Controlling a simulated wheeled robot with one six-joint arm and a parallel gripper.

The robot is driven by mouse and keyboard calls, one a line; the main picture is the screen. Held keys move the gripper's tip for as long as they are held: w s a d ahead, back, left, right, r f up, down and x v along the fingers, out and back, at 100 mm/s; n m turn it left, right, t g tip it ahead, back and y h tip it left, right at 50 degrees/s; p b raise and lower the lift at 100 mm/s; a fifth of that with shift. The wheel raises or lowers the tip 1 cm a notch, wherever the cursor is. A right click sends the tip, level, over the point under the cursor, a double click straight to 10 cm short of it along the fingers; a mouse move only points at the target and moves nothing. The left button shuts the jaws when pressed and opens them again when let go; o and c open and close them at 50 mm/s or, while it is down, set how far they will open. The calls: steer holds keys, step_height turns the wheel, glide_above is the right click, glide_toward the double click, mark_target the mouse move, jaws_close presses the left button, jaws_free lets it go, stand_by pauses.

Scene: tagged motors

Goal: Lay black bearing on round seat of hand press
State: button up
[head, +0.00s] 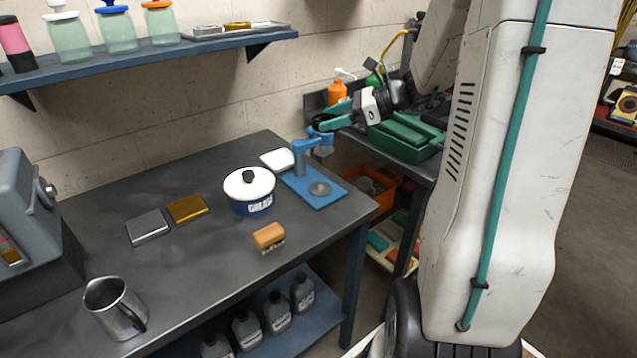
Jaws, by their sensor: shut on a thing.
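The hand press (301,158) is blue and stands at the right end of the dark workbench. Its blue base plate carries a grey round seat (320,189), which looks empty. My gripper (322,122) has green fingers and is in the air, above and slightly behind the press. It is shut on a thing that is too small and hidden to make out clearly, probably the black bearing. I see no black bearing on the bench or on the seat.
A blue pot (253,205) with a white lid stands left of the press, with a white dish (277,159) behind. An orange-brown brush (269,237) lies in front. A steel mug (115,308) is at front left. A green box (407,138) stands on the right-hand bench.

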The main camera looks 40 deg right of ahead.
steer(key=s+f, duration=1.3)
steer(key=s, duration=0.1)
glide_above(326, 188)
steer(key=shift+s+a+f, duration=0.1)
steer(key=shift+s+f, duration=0.3)
steer(key=shift+f, duration=0.45)
steer(key=f, duration=0.3)
steer(key=shift+w+f, duration=0.3)
steer(key=shift+w, duration=0.1)
steer(key=o, duration=1.2)
steer(key=shift+f, duration=0.1)
